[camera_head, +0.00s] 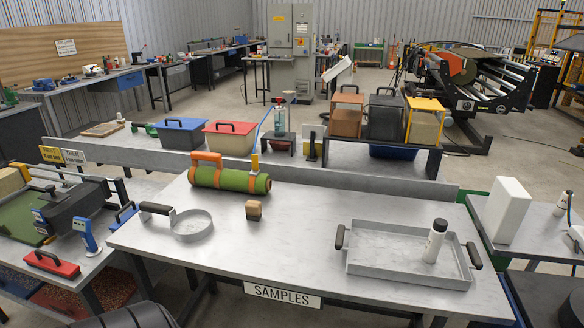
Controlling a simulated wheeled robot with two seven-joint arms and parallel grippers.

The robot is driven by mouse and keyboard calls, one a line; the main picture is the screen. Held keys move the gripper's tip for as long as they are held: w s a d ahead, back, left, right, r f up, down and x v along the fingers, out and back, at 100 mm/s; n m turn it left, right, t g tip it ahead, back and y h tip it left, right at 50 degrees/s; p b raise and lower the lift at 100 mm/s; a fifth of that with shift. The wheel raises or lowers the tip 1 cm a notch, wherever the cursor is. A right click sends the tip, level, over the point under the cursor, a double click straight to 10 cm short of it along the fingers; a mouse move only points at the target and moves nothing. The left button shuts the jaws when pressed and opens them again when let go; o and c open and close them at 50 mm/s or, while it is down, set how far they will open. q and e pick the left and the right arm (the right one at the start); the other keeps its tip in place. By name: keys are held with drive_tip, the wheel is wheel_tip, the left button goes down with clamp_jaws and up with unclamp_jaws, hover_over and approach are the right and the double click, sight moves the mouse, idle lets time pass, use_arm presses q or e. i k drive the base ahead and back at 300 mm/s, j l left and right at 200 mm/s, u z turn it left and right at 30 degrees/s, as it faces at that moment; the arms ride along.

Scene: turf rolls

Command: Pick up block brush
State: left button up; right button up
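A small brown block (253,209), which looks like the block brush, sits on the grey samples table (300,250), left of the table's middle. It lies just in front of a green turf roll (230,180) with orange straps and an orange handle. No bristles can be made out at this size. Neither of my grippers is in view, and nothing touches the brown block.
A round metal pan (192,226) with a dark handle lies left of the block. A metal tray (378,276) with dark handles holds a white bottle (435,241) at the right. The table between block and tray is clear. A low ledge (330,174) runs behind.

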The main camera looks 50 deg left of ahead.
sight(253, 209)
drive_tip(key=u, duration=1.8)
